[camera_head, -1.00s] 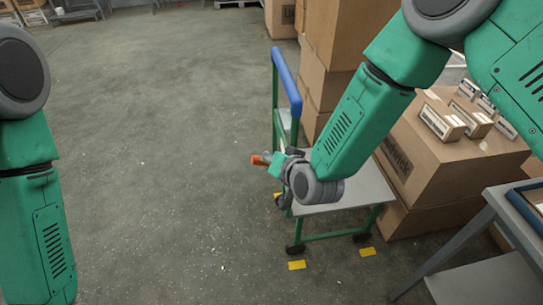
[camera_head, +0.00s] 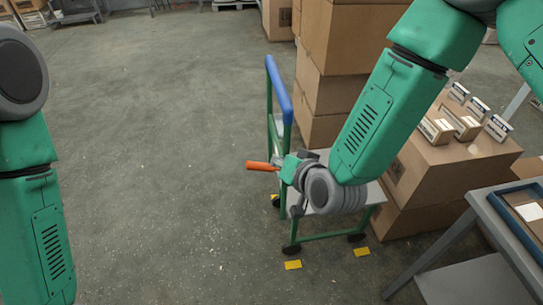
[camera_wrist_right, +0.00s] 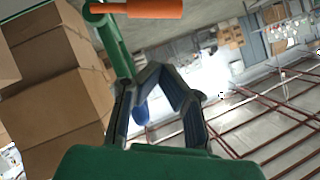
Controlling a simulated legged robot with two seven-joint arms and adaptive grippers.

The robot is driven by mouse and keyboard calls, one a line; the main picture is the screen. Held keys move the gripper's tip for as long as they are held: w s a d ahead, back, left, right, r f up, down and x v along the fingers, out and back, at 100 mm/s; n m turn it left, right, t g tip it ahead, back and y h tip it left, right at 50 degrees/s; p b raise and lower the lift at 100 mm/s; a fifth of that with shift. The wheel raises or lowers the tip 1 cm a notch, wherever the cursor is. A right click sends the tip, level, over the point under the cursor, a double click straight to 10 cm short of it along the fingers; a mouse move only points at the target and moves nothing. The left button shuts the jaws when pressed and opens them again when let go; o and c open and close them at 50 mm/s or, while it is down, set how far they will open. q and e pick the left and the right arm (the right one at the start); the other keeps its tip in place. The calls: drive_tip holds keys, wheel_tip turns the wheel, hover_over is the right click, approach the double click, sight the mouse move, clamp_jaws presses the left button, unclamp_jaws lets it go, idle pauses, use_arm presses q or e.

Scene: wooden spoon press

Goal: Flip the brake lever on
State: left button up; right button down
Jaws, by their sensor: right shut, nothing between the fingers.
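The orange brake lever (camera_head: 261,166) sticks out to the left from the side of a green cart (camera_head: 325,236) with a blue push handle (camera_head: 278,90). My right gripper (camera_head: 292,170) is beside the lever's right end; its fingertips are partly hidden by my wrist in the head view. In the right wrist view, the orange lever (camera_wrist_right: 152,9) lies beyond the fingers at the top edge. My right gripper (camera_wrist_right: 174,80) is shut and empty there, apart from the lever. My left arm shows at the left edge, but its gripper is out of view.
Stacked cardboard boxes (camera_head: 335,60) stand behind the cart, and more boxes (camera_head: 440,165) stand to its right. A grey table (camera_head: 490,215) is at the lower right. Yellow floor marks (camera_head: 293,265) lie by the wheels. The floor on the left is clear.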

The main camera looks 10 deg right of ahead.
drive_tip(key=s+r, duration=0.2)
drive_tip(key=s, duration=0.1)
drive_tip(key=shift+d, duration=0.3)
